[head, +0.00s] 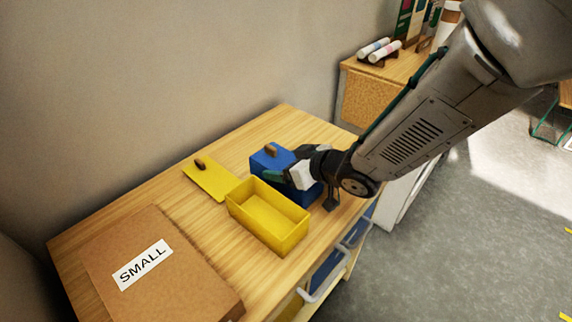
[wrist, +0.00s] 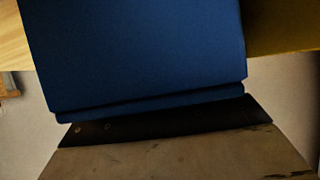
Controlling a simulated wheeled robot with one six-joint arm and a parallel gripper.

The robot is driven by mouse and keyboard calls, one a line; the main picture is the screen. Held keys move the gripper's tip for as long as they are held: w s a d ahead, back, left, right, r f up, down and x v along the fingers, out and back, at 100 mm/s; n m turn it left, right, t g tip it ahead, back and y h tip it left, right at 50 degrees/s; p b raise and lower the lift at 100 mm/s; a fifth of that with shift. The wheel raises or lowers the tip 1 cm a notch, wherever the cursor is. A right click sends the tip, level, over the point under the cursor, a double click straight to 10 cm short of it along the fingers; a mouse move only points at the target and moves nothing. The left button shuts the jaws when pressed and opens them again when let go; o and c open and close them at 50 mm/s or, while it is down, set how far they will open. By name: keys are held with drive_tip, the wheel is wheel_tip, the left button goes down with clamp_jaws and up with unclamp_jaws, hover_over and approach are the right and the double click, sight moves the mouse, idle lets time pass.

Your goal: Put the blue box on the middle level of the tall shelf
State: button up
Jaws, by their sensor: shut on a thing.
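The blue box (head: 272,161) stands on the wooden table with a brown knob on its top. My gripper (head: 300,177) is at the right side of the box and shut on it. The gripper and wrist hide part of the box in the head view. In the wrist view the blue box (wrist: 135,50) fills the upper middle, close against a dark finger edge. I cannot tell whether the box is lifted off the table. I cannot make out the tall shelf in either view.
An open, empty yellow box (head: 268,215) stands close in front of the blue box. A yellow lid (head: 208,180) lies to the left. A brown carton (head: 160,260) marked SMALL takes up the table's front left. A wooden cabinet (head: 372,98) with rolls on it stands behind right.

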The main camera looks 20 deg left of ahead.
drive_tip(key=shift+f, duration=0.35)
drive_tip(key=o, duration=1)
drive_tip(key=shift+r, duration=0.1)
drive_tip(key=shift+s+d+r, duration=0.1)
drive_tip(key=shift+r, duration=0.05)
drive_tip(key=v, duration=1.1)
drive_tip(key=shift+s+d+r, duration=0.15)
drive_tip(key=shift+s+d, duration=0.05)
drive_tip(key=shift+d, duration=0.1)
